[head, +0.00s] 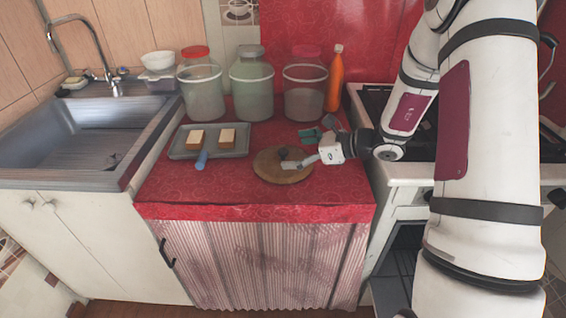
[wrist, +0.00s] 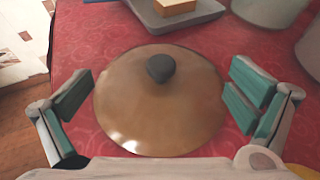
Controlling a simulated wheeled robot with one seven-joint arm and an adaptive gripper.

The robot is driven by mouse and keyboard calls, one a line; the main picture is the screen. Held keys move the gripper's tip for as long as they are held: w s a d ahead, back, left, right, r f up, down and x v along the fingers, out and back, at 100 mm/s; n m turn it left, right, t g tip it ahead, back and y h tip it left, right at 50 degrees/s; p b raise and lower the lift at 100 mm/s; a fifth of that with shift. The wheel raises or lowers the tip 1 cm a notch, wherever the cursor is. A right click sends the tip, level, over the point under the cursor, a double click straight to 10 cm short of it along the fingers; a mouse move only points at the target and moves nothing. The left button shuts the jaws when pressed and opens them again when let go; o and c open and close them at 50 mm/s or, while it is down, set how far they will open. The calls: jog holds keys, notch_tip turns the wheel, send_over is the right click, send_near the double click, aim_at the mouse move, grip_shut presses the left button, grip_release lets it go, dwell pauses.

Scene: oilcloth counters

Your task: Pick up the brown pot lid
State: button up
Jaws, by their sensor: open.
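The brown pot lid (head: 268,168) lies flat on the red oilcloth counter, right of the grey tray. In the wrist view the lid (wrist: 150,110) shows almost whole, with its dark round knob (wrist: 161,68) on top. My gripper (wrist: 160,95) is open, with one teal-padded finger on each side of the lid and nothing between the pads but the lid below. In the head view my gripper (head: 300,150) is over the right part of the lid and partly covers it. I cannot tell whether the fingers touch the lid.
A grey tray (head: 178,153) with two sponge-like blocks and a blue-handled thing stand left of the lid. Several large jars (head: 251,85) and an orange bottle (head: 335,80) stand behind. The sink (head: 75,130) is left, the stove (head: 385,105) right. The counter in front of the lid is clear.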

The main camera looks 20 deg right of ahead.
aim_at(284, 151)
jog(key=x, duration=0.4)
jog(key=shift+d, duration=0.1)
jog(key=shift+c, duration=0.2)
jog(key=shift+s, duration=0.1)
jog(key=c, duration=1.8)
jog(key=shift+f, duration=0.15)
jog(key=shift+c, duration=1.4)
jog(key=shift+s, duration=0.1)
jog(key=shift+c, duration=0.6)
